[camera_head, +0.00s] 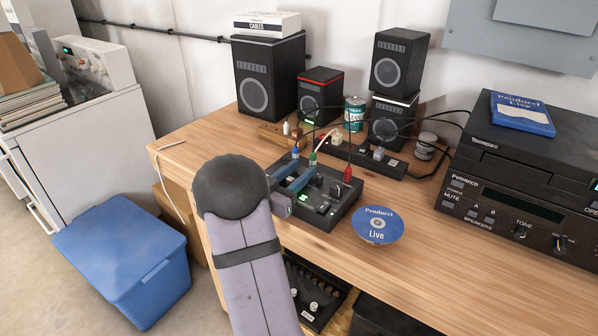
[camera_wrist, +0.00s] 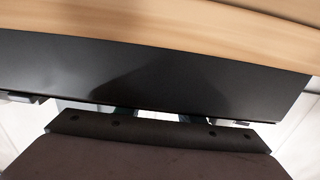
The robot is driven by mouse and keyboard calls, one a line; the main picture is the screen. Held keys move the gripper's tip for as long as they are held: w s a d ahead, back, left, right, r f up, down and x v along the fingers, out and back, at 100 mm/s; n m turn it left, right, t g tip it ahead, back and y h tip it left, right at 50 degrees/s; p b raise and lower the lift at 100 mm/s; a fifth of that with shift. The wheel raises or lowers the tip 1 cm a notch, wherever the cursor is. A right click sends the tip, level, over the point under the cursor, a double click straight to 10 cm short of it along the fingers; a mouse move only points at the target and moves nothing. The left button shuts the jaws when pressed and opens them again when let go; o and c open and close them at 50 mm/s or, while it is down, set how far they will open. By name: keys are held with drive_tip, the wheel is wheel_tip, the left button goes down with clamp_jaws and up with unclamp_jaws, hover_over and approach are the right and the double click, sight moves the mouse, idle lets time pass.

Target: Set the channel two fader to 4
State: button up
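The small black mixer (camera_head: 345,208) sits on the wooden table, with cables plugged in along its back and small green lights on its top. My gripper (camera_head: 300,172) is over the mixer's left part, its two bluish fingers apart with a gap between them. They cover part of the panel, so I cannot make out the channel two fader or its setting. I cannot tell whether a finger touches a control. In the wrist view, a smooth black face (camera_wrist: 160,75) fills the middle, and only small parts of my fingers (camera_wrist: 157,115) show past the mounting plate.
A blue "Penducci Live" disc (camera_head: 378,225) lies right of the mixer. A black stereo unit (camera_head: 515,215) stands at the right. Speakers (camera_head: 270,80), a can (camera_head: 354,112) and a power strip (camera_head: 380,160) are behind. Cables rise behind the mixer. The table's front right is clear.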

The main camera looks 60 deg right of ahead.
sight(288, 180)
drive_tip(key=a+b, duration=0.1)
drive_tip(key=a, duration=0.5)
drive_tip(key=shift+a, duration=0.55)
drive_tip(key=a+p, duration=0.1)
drive_tip(key=a, duration=0.3)
drive_tip(key=shift+d+p, duration=0.6)
drive_tip(key=shift+d, duration=3.15)
drive_tip(key=shift+c, duration=0.3)
clamp_jaws()
drive_tip(key=shift+d, duration=0.1)
